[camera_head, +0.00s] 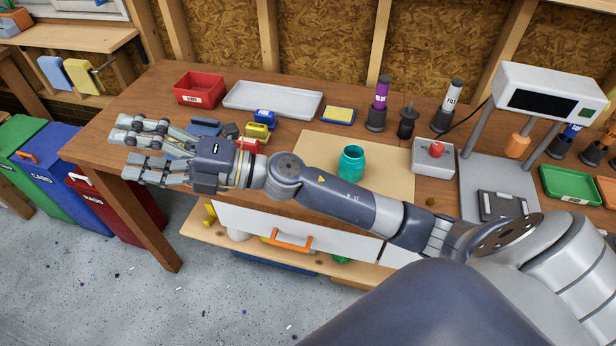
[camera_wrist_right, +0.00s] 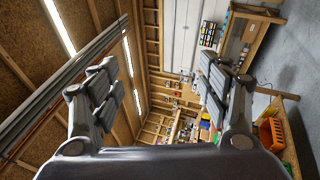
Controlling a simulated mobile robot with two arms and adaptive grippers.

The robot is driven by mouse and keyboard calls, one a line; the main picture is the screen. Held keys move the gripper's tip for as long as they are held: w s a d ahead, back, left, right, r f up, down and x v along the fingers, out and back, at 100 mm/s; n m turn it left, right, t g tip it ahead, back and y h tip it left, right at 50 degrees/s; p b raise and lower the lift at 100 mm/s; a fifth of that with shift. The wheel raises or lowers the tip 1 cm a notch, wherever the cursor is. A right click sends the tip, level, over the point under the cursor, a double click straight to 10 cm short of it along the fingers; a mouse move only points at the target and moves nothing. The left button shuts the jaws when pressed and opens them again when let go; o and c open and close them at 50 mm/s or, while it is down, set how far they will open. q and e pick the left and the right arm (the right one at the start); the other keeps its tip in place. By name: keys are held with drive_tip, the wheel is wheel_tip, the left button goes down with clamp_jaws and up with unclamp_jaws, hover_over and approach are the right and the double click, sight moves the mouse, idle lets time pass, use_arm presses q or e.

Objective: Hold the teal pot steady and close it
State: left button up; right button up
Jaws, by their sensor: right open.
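The teal pot (camera_head: 351,165) stands upright on a tan board on the workbench, with my right forearm passing in front of its lower part. Its top looks open, and I cannot make out a lid for it. My right gripper (camera_head: 136,149) is open and empty over the left end of the bench, well to the left of the pot. In the right wrist view, the open right gripper (camera_wrist_right: 160,95) has nothing between its fingers and faces the room. My left gripper is not in view.
The tan board (camera_head: 400,192) has bare room around the pot. A grey box with a red button (camera_head: 435,152) stands to its right, near a white-topped stand (camera_head: 545,78). A red bin (camera_head: 199,90), grey tray (camera_head: 255,98) and small coloured items lie behind my arm.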

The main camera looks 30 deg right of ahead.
drive_tip(key=d+f+n+g+h, duration=0.5)
drive_tip(key=f+n+g+h, duration=0.2)
drive_tip(key=f+n+g, duration=0.5)
drive_tip(key=w+d+f+m+h, duration=0.1)
drive_tip(key=d+f+h, duration=0.2)
drive_tip(key=d+h, duration=0.8)
drive_tip(key=d, duration=1.6)
drive_tip(key=shift+d+m+t, duration=0.3)
drive_tip(key=shift+m, duration=0.1)
drive_tip(key=shift+f+p, duration=0.75)
drive_tip(key=shift+f, duration=2.05)
drive_tip(key=shift+a, duration=0.1)
